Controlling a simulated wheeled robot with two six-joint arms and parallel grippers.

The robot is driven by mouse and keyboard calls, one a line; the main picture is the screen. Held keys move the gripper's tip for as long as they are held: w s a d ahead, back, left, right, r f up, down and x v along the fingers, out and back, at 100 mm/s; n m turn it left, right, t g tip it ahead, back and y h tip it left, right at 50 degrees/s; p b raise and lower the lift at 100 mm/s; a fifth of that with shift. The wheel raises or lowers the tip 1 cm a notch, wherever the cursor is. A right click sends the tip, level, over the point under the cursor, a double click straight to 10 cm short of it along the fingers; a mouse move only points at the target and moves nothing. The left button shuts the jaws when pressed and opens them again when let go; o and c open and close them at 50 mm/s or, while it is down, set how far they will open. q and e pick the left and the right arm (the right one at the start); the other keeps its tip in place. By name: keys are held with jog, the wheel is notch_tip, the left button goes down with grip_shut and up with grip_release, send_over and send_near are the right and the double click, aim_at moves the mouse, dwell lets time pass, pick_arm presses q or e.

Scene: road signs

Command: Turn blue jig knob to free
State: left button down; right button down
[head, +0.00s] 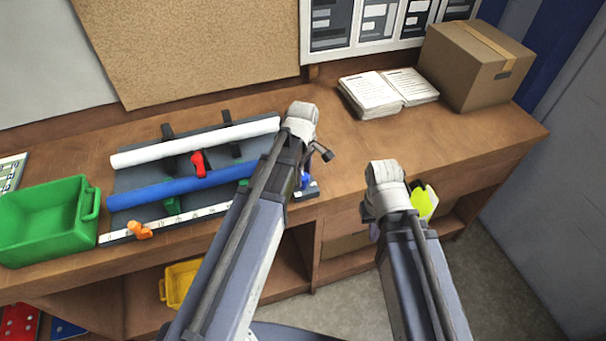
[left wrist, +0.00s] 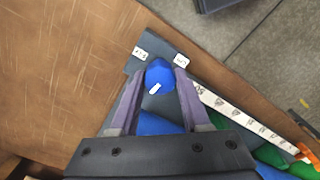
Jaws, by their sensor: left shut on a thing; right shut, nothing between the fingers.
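The blue knob (left wrist: 159,74) sits at the end of the grey jig (head: 140,180), and it also shows in the head view (head: 305,181). It has a short white mark on its side away from two small white labels, a left one (left wrist: 139,53) and a right one (left wrist: 181,60); their print is too small to read. My left gripper (left wrist: 159,80) is shut on the knob, one purple finger on each side. In the head view its arm hides part of the jig. My right gripper (head: 374,232) is mostly hidden behind its own arm, apart from the knob.
The jig bears a white tube (head: 200,140), a blue tube (head: 165,190), a red clamp (head: 198,164), an orange piece (head: 140,230) and a ruler strip (head: 195,215). A green bin (head: 40,225) stands left. Papers (head: 385,92) and a cardboard box (head: 472,62) lie back right.

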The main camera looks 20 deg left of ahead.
aim_at(303, 176)
pick_arm(q)
jog(key=shift+n, duration=0.6)
jog(key=shift+c, duration=1.8)
grip_release()
jog(key=shift+r, duration=0.15)
notch_tip(303, 176, up, 8)
jog(key=p, duration=0.8)
jog(key=shift+f, duration=0.2)
jog(key=shift+f, duration=0.15)
